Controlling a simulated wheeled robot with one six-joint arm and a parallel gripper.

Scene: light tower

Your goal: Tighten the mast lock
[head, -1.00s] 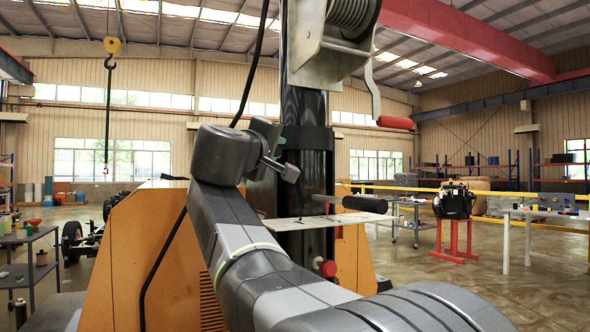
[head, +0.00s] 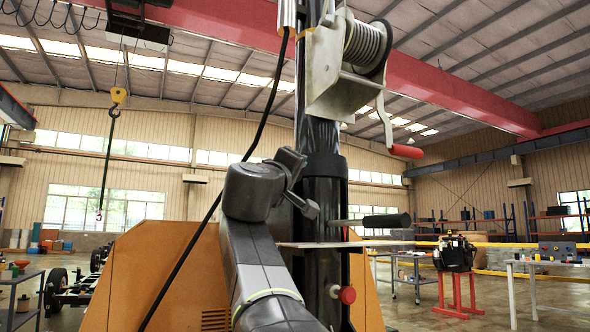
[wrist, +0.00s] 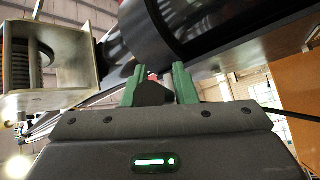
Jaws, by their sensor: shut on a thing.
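The black mast (head: 326,200) stands upright in the middle of the head view, with a dark collar around it. My gripper (wrist: 158,84) has two green fingers, one on each side of a small dark knob (wrist: 154,94), which I take to be the mast lock. The fingers are shut on it, close against the mast tube (wrist: 150,45). In the head view my gripper (head: 297,184) is at the left side of the collar. The fingertips and the knob are hidden there by my wrist.
A winch (head: 345,65) with a red-handled crank (head: 406,151) is above. A black grip (head: 387,221) on a rod sticks out to the right, and a red knob (head: 346,295) is lower. A black cable (head: 250,150) hangs left of the mast. An orange housing (head: 165,275) stands behind.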

